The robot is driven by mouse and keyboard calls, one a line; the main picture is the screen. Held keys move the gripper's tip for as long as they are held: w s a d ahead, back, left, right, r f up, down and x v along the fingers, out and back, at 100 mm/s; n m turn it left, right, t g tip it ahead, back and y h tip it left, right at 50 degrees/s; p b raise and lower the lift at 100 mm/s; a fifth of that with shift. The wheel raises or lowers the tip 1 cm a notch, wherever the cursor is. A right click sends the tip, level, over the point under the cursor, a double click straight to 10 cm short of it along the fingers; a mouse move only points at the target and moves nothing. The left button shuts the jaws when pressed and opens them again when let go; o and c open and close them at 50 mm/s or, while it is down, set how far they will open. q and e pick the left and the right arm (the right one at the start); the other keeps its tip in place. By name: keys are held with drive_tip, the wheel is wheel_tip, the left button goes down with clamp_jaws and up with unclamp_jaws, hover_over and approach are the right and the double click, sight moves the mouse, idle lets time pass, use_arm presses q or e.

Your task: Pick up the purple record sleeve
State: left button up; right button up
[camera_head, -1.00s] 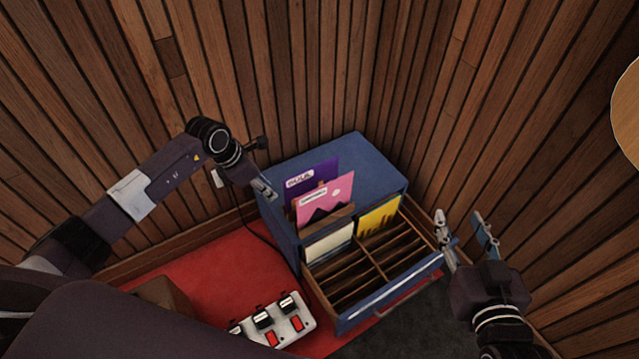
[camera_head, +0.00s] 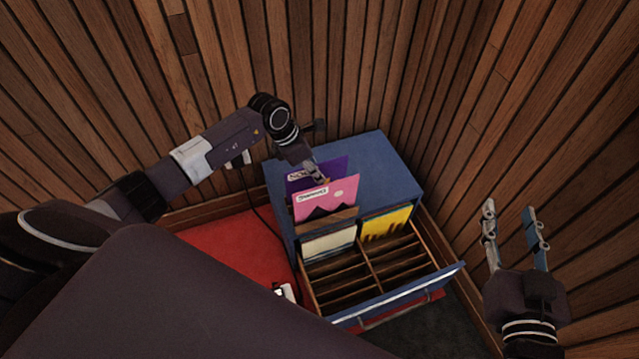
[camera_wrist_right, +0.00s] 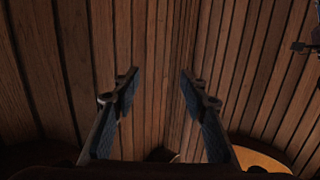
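The purple record sleeve (camera_head: 332,168) stands upright at the back of the open drawer of a blue cabinet (camera_head: 372,159), behind a pink sleeve (camera_head: 338,197) that hides its lower part. My left gripper (camera_head: 321,179) is at the top of the purple sleeve, between it and the pink one in the picture. Its fingers are small and partly hidden by the arm, so I cannot tell whether they touch or grip a sleeve. My right gripper (camera_head: 515,212) is open and empty, right of the cabinet; its spread fingers also show in the right wrist view (camera_wrist_right: 160,90).
The drawer's wooden dividers (camera_head: 350,281) stand mostly empty at the front. A white sleeve (camera_head: 328,242) and a yellow sleeve (camera_head: 387,223) sit in nearer slots. Slatted wood walls (camera_head: 330,70) close in behind and beside the cabinet. A red mat (camera_head: 222,253) lies to its left.

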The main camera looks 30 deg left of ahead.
use_arm(q)
drive_tip(key=x, duration=0.2)
drive_tip(key=b+x, duration=0.1)
drive_tip(key=x, duration=0.1)
drive_tip(key=b+x, duration=0.1)
drive_tip(key=shift+w+f, duration=0.3)
drive_tip(key=shift+w, duration=0.2)
use_arm(e)
wheel_tip(320, 180, up, 13)
drive_tip(key=s+a+t+y, duration=0.1)
drive_tip(key=s+t+y, duration=0.1)
drive_tip(key=t, duration=0.4)
drive_tip(key=shift+t, duration=0.3)
use_arm(q)
drive_tip(key=shift+f+b, duration=0.25)
drive_tip(key=shift+b, duration=0.15)
use_arm(e)
drive_tip(key=shift+s+a+r+t+y, duration=0.1)
drive_tip(key=shift+s+r+t+y, duration=0.3)
drive_tip(key=shift+r, duration=0.4)
use_arm(q)
clamp_jaws()
